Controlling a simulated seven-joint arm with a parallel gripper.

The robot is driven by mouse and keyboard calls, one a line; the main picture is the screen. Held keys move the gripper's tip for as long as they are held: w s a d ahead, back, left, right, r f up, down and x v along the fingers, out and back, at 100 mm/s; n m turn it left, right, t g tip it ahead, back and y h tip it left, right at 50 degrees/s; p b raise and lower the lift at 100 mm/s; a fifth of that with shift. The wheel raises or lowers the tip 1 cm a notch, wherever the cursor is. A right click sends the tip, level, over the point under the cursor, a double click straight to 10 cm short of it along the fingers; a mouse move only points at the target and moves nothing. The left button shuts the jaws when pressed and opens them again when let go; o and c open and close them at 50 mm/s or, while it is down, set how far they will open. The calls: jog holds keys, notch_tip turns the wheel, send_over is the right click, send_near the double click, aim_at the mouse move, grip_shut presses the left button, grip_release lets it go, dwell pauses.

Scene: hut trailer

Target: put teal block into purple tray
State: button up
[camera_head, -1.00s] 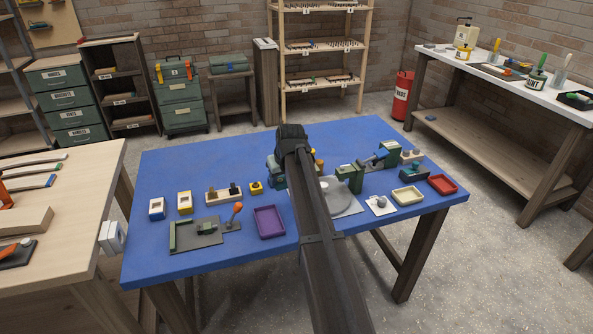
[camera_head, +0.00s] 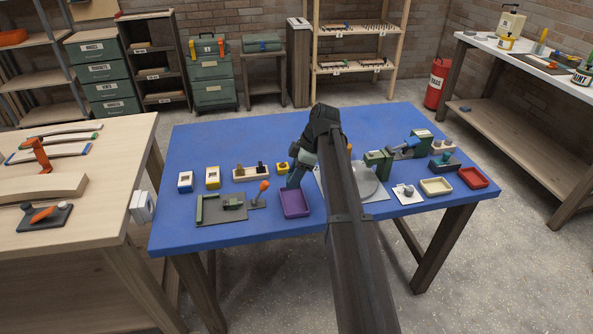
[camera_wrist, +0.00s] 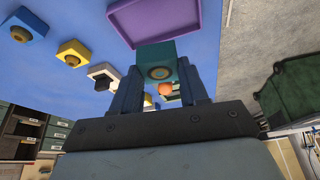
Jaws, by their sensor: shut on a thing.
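The teal block (camera_wrist: 160,60), with a round brassy mark on its face, is held between the two fingers of my gripper (camera_wrist: 160,82) in the wrist view. In the head view my gripper (camera_head: 294,180) hangs just behind the purple tray (camera_head: 296,213), near its back rim, and the block cannot be made out there. The purple tray also shows in the wrist view (camera_wrist: 150,22), close beyond the block. I see nothing in the visible part of the tray. My arm hides part of the table to the right of it.
An orange-knobbed lever (camera_head: 263,187) and a grey fixture plate (camera_head: 221,210) stand left of the tray. A yellow block (camera_head: 282,168) is behind left. To the right are a grey disc plate (camera_head: 368,190), a cream tray (camera_head: 436,187) and a red tray (camera_head: 473,177).

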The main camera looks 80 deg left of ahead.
jog(key=shift+d+n+h, duration=0.1)
jog(key=shift+n+h, duration=0.3)
jog(key=shift+n, duration=0.5)
jog(key=shift+f, duration=0.15)
jog(key=shift+f, duration=3.65)
jog(key=o, duration=1.2)
jog(key=shift+r, duration=0.15)
jog(key=v, duration=1.3)
jog(key=shift+r, duration=0.25)
